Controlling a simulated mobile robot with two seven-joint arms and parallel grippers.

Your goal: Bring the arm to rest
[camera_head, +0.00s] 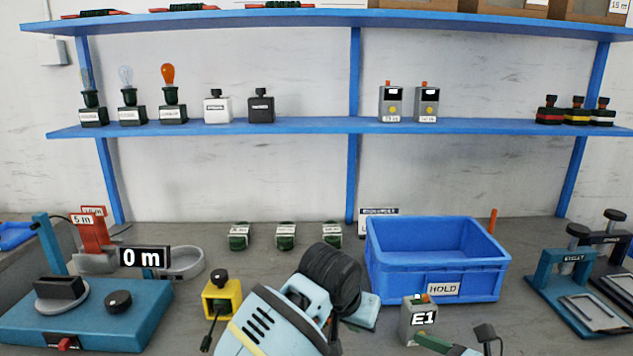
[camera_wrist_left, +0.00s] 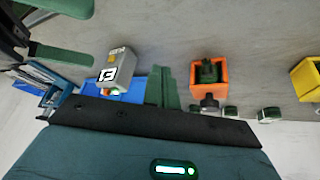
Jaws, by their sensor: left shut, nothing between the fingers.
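My left arm (camera_head: 275,325) rises at the bottom middle of the head view. Its gripper is mostly hidden there behind the wrist. In the left wrist view the green fingers of my left gripper (camera_wrist_left: 162,88) are together with nothing between them. My right gripper (camera_wrist_left: 68,30) shows at the upper left of that view, its green fingers apart and empty. In the head view parts of it show at the bottom edge, close to the grey E1 box (camera_head: 419,320). The E1 box also shows in the left wrist view (camera_wrist_left: 117,66).
A blue HOLD bin (camera_head: 390,270) stands behind the E1 box. A yellow holder (camera_head: 222,297) is left of my left arm. An orange holder (camera_wrist_left: 208,72) shows in the left wrist view. A teal measuring station (camera_head: 130,325) and blue presses (camera_head: 570,275) flank the bench. Shelves (camera_head: 300,127) rise behind.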

